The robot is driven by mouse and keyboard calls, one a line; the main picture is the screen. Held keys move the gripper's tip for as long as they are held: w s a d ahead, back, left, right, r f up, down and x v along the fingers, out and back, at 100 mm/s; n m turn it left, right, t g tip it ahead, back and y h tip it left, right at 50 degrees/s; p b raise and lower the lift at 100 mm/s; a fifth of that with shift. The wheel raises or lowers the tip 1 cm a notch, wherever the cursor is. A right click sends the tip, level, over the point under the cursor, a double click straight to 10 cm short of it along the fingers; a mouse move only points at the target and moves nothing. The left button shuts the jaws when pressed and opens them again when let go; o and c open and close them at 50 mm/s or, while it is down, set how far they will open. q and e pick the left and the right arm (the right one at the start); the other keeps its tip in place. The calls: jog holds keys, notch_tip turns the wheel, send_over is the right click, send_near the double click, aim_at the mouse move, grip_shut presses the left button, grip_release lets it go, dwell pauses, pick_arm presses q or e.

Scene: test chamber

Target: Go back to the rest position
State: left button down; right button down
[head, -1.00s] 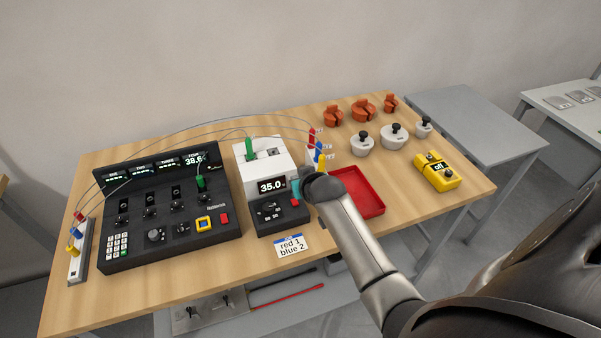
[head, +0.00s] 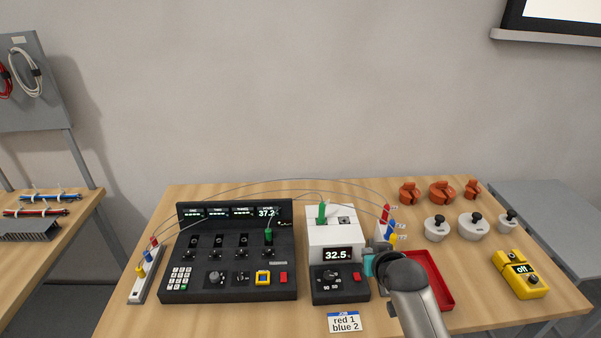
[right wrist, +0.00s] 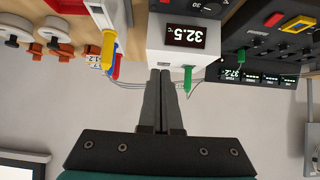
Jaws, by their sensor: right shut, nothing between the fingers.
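My right gripper (head: 372,264) is over the table beside the white block with the 32.5 display (head: 332,238), near the red tray. Its arm comes in from the bottom right of the head view. In the right wrist view its two fingers (right wrist: 168,75) are together with nothing between them. That view is upside down and shows the white block just beyond the fingertips. I cannot tell whether the fingertips touch it. My left gripper is not in view.
A black console (head: 232,265) stands left of the white block. The red tray (head: 446,293), orange clamps (head: 441,192), grey weights (head: 473,227) and a yellow meter (head: 519,274) are to the right. Thin wires arch over the console to colored plugs (head: 386,214).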

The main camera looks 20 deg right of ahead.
jog(key=s+a+n+g+y, duration=0.1)
jog(key=s+a+n+g, duration=0.1)
jog(key=s+a, duration=0.5)
jog(key=s+a+n+g+y, duration=0.1)
jog(key=s+a+g, duration=0.15)
jog(key=s, duration=0.85)
jog(key=s+a+n+g+y, duration=0.1)
jog(key=s+a+n+g, duration=0.1)
jog(key=s+a, duration=0.55)
notch_tip(320, 180, down, 33)
jog(key=s+d+g+b, duration=0.1)
jog(key=s+d+b, duration=0.15)
jog(key=b, duration=0.85)
jog(key=s+d+f+g+b, duration=0.1)
jog(key=s+f+b, duration=0.4)
jog(key=s+f, duration=0.3)
jog(key=s+d+f+b, duration=0.1)
jog(key=s+f+b, duration=0.5)
jog(key=f, duration=1.1)
jog(key=shift+s+f+g+h, duration=0.25)
jog(key=shift+s+g+h, duration=0.1)
jog(key=shift+s, duration=0.65)
jog(key=shift+d, duration=0.1)
